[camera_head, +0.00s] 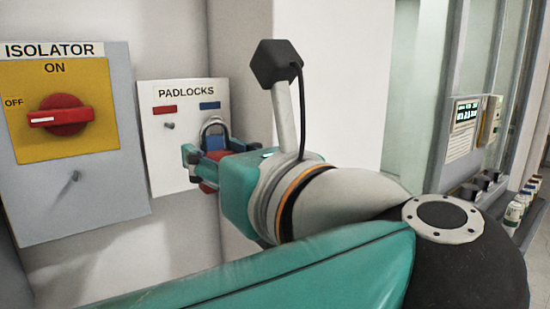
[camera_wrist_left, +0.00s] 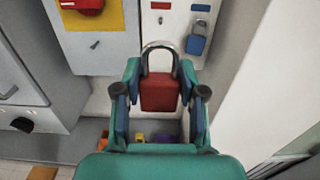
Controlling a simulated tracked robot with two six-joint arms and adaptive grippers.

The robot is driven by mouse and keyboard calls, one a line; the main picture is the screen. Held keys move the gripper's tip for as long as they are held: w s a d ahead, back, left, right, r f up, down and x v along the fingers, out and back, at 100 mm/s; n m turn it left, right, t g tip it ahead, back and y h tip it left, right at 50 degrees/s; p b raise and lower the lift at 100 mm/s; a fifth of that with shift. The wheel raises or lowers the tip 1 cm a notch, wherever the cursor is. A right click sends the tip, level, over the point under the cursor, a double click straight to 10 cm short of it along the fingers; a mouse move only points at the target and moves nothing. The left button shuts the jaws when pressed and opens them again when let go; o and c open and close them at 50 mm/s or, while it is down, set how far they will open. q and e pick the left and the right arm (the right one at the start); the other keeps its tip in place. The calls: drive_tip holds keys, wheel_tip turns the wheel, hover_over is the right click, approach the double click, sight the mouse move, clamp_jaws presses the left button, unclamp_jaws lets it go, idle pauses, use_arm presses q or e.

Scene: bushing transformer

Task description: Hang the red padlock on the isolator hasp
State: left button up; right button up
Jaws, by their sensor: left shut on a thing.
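The red padlock (camera_wrist_left: 160,93) is held upright between the fingers of my left gripper (camera_wrist_left: 160,84), with its metal shackle on top. In the head view my left gripper (camera_head: 206,165) is in front of the padlock board (camera_head: 165,170), and the red padlock (camera_head: 209,187) is mostly hidden by the fingers. The isolator hasp is a small metal peg (camera_head: 75,176) below the red switch handle (camera_head: 65,115), left of my gripper. The hasp (camera_wrist_left: 95,44) also shows at the upper left of the wrist view, bare. My right gripper is not in view.
A blue padlock (camera_wrist_left: 197,40) hangs on the board under a blue label. The peg (camera_head: 169,125) under the red label is bare. Below the gripper is a bin with coloured items (camera_wrist_left: 160,138). A white wall (camera_wrist_left: 245,100) stands close on the right.

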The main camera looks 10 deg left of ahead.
use_arm(q)
drive_tip(key=shift+s+d+r, duration=0.1)
idle(0.4)
drive_tip(key=b+v, duration=0.6)
drive_tip(key=b, duration=0.1)
drive_tip(key=shift+s+d, duration=0.25)
drive_tip(key=shift+d, duration=0.05)
idle(1.2)
idle(0.5)
